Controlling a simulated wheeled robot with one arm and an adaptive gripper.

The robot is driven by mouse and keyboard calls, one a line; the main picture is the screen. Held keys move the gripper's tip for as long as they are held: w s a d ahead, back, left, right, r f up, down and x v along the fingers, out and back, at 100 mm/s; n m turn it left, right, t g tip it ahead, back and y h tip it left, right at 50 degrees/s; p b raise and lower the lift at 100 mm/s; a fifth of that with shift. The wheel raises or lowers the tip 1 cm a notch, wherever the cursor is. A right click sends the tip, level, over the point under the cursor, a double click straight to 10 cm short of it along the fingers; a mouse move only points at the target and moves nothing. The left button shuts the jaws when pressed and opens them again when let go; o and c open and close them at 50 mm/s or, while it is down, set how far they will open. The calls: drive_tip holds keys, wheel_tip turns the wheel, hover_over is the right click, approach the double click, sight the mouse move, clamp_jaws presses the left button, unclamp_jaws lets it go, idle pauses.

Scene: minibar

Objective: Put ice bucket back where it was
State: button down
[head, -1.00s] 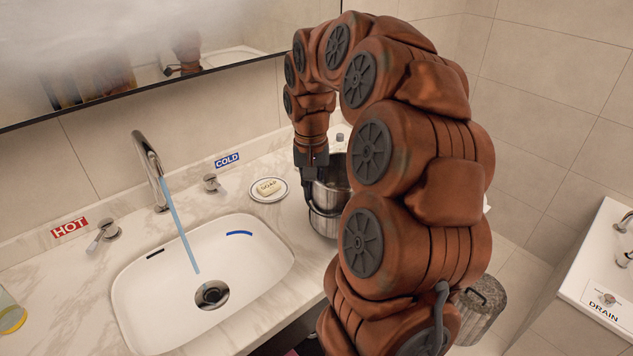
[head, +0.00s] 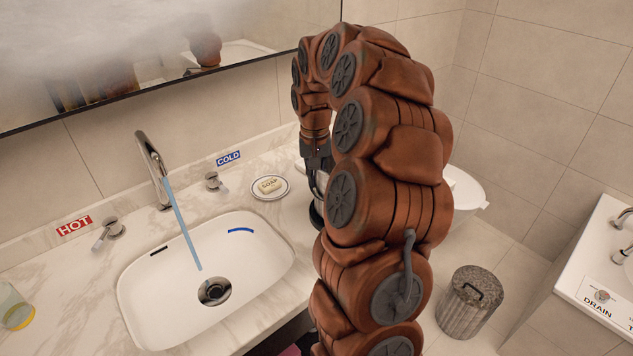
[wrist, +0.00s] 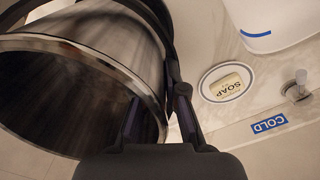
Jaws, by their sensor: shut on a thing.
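The ice bucket (wrist: 75,75) is a shiny metal pail that fills the left of the wrist view, with its wide rim facing the camera. My gripper (wrist: 158,118) is shut on its wall at the rim. In the head view my gripper (head: 317,188) points down over the right end of the counter. Only a sliver of the bucket (head: 322,182) shows there, as my arm hides the rest. I cannot tell whether its base touches the counter.
The sink (head: 150,290) has water running from the tap (head: 153,170). A soap dish (head: 284,194) sits left of my gripper. A glass (head: 14,302) stands far left. A lidded bin (head: 470,305) and a white toilet (head: 468,190) are right of my arm.

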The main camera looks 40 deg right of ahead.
drive_tip(key=shift+f+p, duration=0.3)
drive_tip(key=shift+f, duration=0.75)
drive_tip(key=shift+f, duration=0.2)
drive_tip(key=c, duration=1.2)
unclamp_jaws()
wheel_tip(320, 180, up, 12)
drive_tip(key=shift+w+a+f+b, duration=0.15)
drive_tip(key=shift+f+b, duration=0.1)
drive_tip(key=shift+b, duration=0.95)
drive_tip(key=shift+r, duration=0.4)
